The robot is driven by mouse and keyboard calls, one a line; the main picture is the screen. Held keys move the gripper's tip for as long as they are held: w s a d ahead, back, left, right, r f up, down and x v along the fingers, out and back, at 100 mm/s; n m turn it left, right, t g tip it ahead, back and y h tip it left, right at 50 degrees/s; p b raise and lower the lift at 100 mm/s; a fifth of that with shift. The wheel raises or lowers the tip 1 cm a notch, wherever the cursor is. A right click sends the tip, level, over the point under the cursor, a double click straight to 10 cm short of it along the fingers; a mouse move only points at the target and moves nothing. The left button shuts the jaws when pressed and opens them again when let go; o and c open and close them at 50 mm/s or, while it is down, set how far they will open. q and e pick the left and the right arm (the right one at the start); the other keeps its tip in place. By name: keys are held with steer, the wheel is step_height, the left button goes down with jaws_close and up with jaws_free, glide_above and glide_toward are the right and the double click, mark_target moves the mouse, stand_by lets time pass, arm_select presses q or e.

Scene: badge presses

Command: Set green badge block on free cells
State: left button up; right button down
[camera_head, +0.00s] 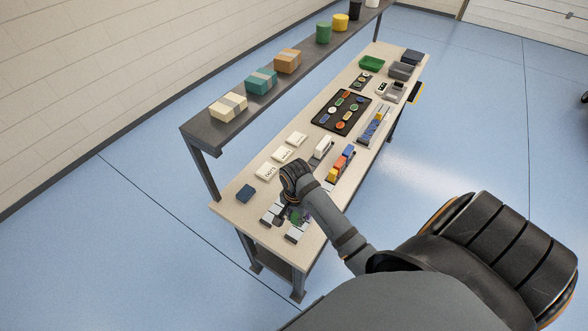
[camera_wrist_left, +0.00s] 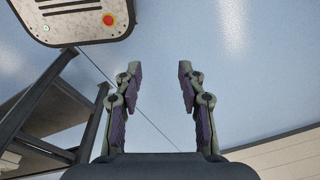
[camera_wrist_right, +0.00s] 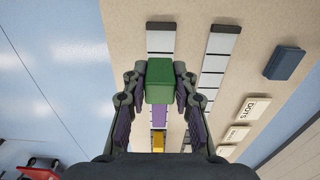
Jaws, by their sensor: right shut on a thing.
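My right gripper (camera_wrist_right: 159,78) is shut on the green badge block (camera_wrist_right: 159,82), one finger at each side. The block is over the left cell strip in the right wrist view; I cannot tell whether it touches it. That strip shows white cells (camera_wrist_right: 161,42) beyond the block and a purple block (camera_wrist_right: 159,114) and a yellow block (camera_wrist_right: 158,142) on the near side. A second strip (camera_wrist_right: 214,62) with white cells runs beside it. In the head view my right gripper (camera_head: 289,208) is at the table's near end, mostly hiding the block. My left gripper (camera_wrist_left: 156,78) is open and empty above the floor.
A dark blue block (camera_wrist_right: 284,63) and cards, one marked DOTS (camera_wrist_right: 252,110), lie beside the strips. Farther along the table (camera_head: 228,206) are a dark tray of badges (camera_head: 323,122) and a green bin (camera_head: 372,63). A raised shelf (camera_head: 205,128) with boxes runs along the back.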

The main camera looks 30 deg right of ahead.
mark_target(294, 224)
step_height(294, 224, down, 7)
steer(key=shift+a+r+b, duration=0.1)
steer(key=shift+a+b, duration=0.05)
steer(key=shift+b, duration=0.95)
steer(key=shift+f, duration=0.5)
arm_select(q)
steer(key=f, duration=0.1)
steer(key=a+f, duration=0.1)
steer(key=shift+f, duration=0.3)
arm_select(e)
steer(key=shift+a, duration=0.1)
steer(key=shift+f, duration=0.25)
arm_select(q)
steer(key=shift+a, duration=0.1)
arm_select(e)
steer(key=c, duration=1)
jaws_free()
step_height(294, 224, up, 3)
steer(key=shift+f+p, duration=0.1)
steer(key=shift+p, duration=1.1)
arm_select(q)
steer(key=shift+r, duration=1.25)
arm_select(e)
steer(key=shift+r, duration=4.1)
